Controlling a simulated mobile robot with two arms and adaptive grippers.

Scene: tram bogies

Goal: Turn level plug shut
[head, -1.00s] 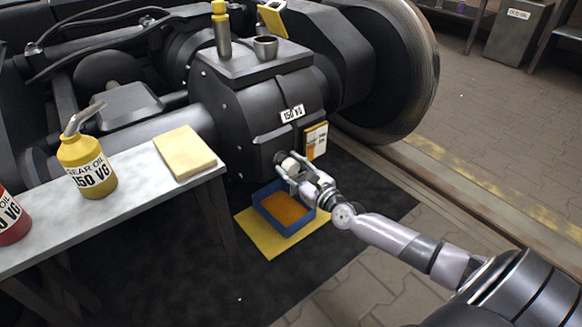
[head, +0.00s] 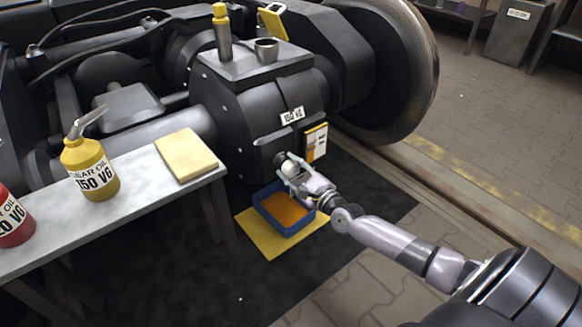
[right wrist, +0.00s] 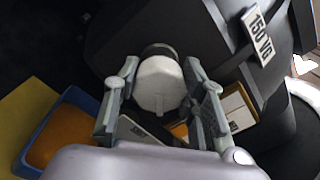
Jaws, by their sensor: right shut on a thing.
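The level plug (right wrist: 158,85), a pale faceted cap, sits on a dark round boss low on the front of the black gear case (head: 245,115). My right gripper (right wrist: 160,95) has its two fingers on either side of the plug and is shut on it. In the head view the right gripper (head: 290,168) reaches the case from the lower right, and its fingers partly cover the plug. I cannot tell how far the plug is screwed in. My left gripper is not in view.
A blue tray with orange-brown oil (head: 262,215) stands on a yellow mat (head: 268,247) below the plug. A bench (head: 135,195) at left holds a yellow oil can (head: 90,170), a red can (head: 14,218) and a folded cloth (head: 186,155). An orange-and-white card (head: 316,142) is beside the plug.

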